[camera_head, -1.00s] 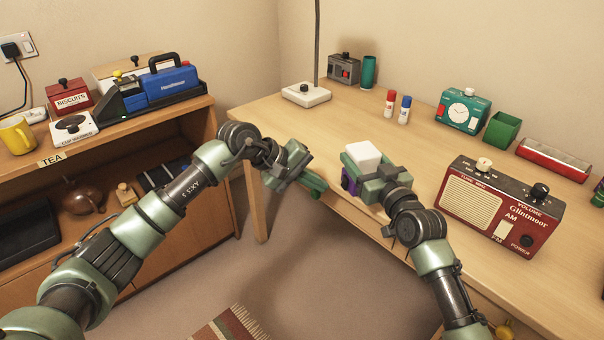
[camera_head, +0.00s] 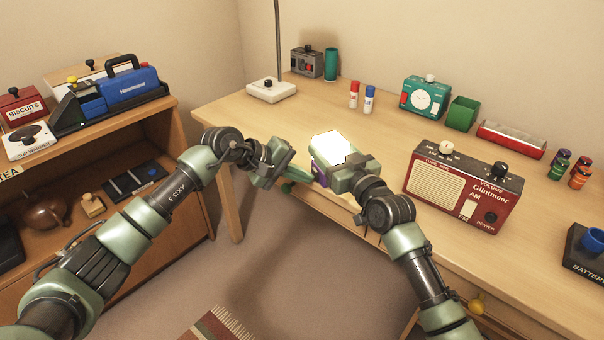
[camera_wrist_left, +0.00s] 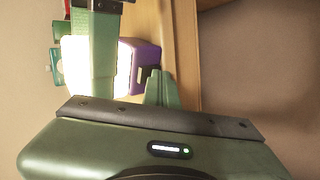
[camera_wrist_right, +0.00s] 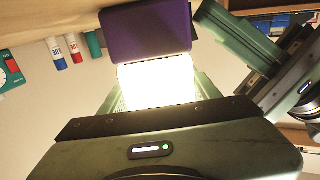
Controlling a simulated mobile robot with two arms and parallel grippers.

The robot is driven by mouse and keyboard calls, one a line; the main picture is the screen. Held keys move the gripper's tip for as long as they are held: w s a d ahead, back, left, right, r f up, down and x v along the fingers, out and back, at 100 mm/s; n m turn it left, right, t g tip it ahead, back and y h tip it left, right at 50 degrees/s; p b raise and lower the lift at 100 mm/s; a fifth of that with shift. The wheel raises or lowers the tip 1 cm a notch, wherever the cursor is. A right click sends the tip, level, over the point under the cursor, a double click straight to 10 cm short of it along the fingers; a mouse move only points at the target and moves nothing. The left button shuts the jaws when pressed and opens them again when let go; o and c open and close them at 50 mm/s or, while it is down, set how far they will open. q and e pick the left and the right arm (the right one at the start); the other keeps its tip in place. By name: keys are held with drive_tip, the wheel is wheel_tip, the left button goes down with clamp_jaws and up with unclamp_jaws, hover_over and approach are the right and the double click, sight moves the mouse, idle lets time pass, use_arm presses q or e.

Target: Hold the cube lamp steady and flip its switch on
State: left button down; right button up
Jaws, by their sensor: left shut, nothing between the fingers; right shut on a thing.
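The cube lamp's shade (camera_head: 334,145) glows bright white above a purple base (camera_head: 320,172), at the desk's front edge. My right gripper (camera_head: 345,170) is shut on the lamp; in the right wrist view the glowing shade (camera_wrist_right: 155,82) is between its fingers and the purple base (camera_wrist_right: 145,32) lies beyond. My left gripper (camera_head: 303,175) is shut and empty, its tips close to the base. In the left wrist view its fingers (camera_wrist_left: 162,88) are beside the purple base (camera_wrist_left: 146,55), near a dark patch on it. I cannot tell whether they touch.
A red radio (camera_head: 462,187) stands right of the lamp. A white lamp foot (camera_head: 271,90) is at the back left. A low shelf unit (camera_head: 150,125) stands left.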

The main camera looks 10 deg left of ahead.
use_arm(q)
drive_tip(key=shift+d+r, duration=0.15)
drive_tip(key=shift+d, duration=0.05)
drive_tip(key=shift+d+r, duration=0.2)
drive_tip(key=shift+r, duration=0.85)
drive_tip(key=shift+w, duration=0.1)
drive_tip(key=a+f+v, duration=0.1)
drive_tip(key=f+v, duration=0.1)
drive_tip(key=v, duration=1.1)
drive_tip(key=shift+s+a, duration=0.45)
